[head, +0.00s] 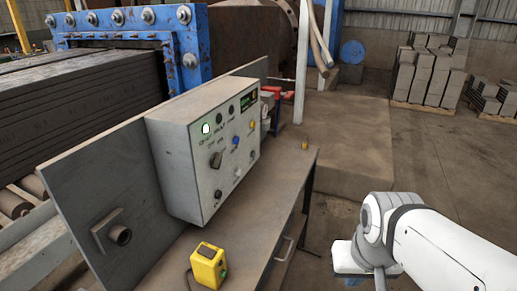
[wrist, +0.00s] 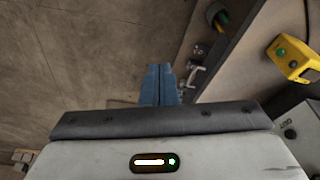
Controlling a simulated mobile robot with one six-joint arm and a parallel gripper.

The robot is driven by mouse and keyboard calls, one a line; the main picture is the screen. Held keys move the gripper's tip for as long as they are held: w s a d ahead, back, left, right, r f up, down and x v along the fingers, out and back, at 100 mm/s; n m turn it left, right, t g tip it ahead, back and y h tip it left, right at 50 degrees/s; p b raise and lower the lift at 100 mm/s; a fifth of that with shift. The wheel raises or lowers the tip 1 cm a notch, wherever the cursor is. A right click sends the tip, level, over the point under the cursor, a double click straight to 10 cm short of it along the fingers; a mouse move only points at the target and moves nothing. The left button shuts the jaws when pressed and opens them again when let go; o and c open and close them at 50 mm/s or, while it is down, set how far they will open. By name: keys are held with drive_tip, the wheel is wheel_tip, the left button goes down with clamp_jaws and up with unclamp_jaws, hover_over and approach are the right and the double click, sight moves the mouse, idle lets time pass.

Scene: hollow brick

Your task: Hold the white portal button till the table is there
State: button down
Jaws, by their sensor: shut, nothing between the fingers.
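A grey control box (head: 208,150) with several knobs, lamps and buttons stands at the back of a bench. A small whitish button (head: 237,172) sits low on its front face; its label is too small to read. In the head view my arm is at the lower right, and the fingertips cannot be made out.
A yellow box with a button (head: 207,266) sits on the bench (head: 262,205) near its front; it also shows in the wrist view (wrist: 293,60). A blue-framed press (head: 184,25) stands behind. Brick stacks (head: 425,75) stand far right. Floor right of the bench is clear.

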sight(238, 172)
drive_tip(key=shift+s+a, duration=0.1)
drive_tip(key=shift+a, duration=0.1)
drive_tip(key=w+a+r+n+t+p, duration=0.1)
drive_tip(key=w+n+t+p, duration=0.2)
drive_tip(key=w+n, duration=0.65)
drive_tip(key=w+a+r+n+t+p, duration=0.1)
drive_tip(key=w+a+n+t+p, duration=0.2)
drive_tip(key=w, duration=1.1)
drive_tip(key=w+a+f+n+y+p, duration=0.4)
drive_tip(key=w+a+n+y, duration=0.3)
drive_tip(key=a+n, duration=0.3)
drive_tip(key=w+n, duration=0.1)
drive_tip(key=n, duration=0.3)
drive_tip(key=shift+w+a+f+t, duration=0.3)
drive_tip(key=shift+a+f, duration=0.05)
drive_tip(key=shift+a, duration=0.05)
drive_tip(key=w+a, duration=0.3)
drive_tip(key=a, duration=0.5)
drive_tip(key=shift+a+b, duration=0.15)
drive_tip(key=shift+b, duration=0.25)
